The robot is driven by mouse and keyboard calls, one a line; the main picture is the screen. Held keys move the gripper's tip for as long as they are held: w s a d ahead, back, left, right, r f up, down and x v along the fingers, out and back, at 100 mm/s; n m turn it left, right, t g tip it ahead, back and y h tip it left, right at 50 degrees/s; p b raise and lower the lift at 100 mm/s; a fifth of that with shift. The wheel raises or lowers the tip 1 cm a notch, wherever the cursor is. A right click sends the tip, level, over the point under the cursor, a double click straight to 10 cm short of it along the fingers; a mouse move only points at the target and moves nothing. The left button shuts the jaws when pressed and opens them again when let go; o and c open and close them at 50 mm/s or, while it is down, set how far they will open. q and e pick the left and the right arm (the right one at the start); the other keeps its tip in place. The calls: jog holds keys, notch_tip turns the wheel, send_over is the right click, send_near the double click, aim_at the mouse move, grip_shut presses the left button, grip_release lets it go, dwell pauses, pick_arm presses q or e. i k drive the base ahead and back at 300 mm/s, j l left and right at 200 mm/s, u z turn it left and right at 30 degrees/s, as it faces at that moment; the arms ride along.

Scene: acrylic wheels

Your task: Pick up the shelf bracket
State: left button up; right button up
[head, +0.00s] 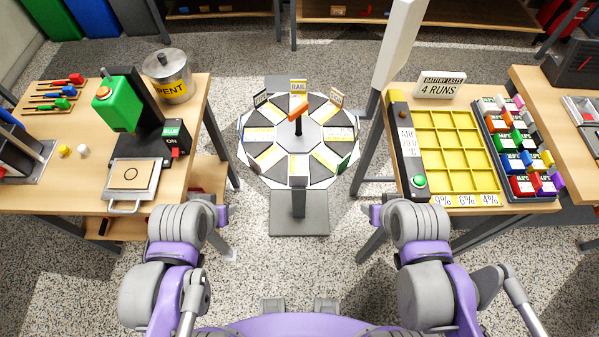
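I cannot make out a shelf bracket for certain. A round white and black turntable (255,122) stands in the middle, with labelled sectors and small upright signs, one reading RAIL. An orange piece (298,108) sits on top of its dark centre post; I cannot tell what it is. My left gripper (222,213) shows only as a small purple and dark end beside the left table. My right gripper (376,213) shows likewise beside the right table. Both are apart from the turntable, and their fingers are too hidden to read.
The left table (60,190) holds a green press (118,105), a SPENT pot (168,75) and a switch box. The right table (400,90) holds a yellow grid tray (420,120) and a rack of coloured blocks (483,125). A white post leans between turntable and right table. Front floor is clear.

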aim_at(299, 165)
jog(key=z, duration=1.05)
jog(key=k+j+z, duration=0.3)
jog(key=k+z, duration=0.3)
jog(key=i+j, duration=0.05)
jog(key=i, duration=0.05)
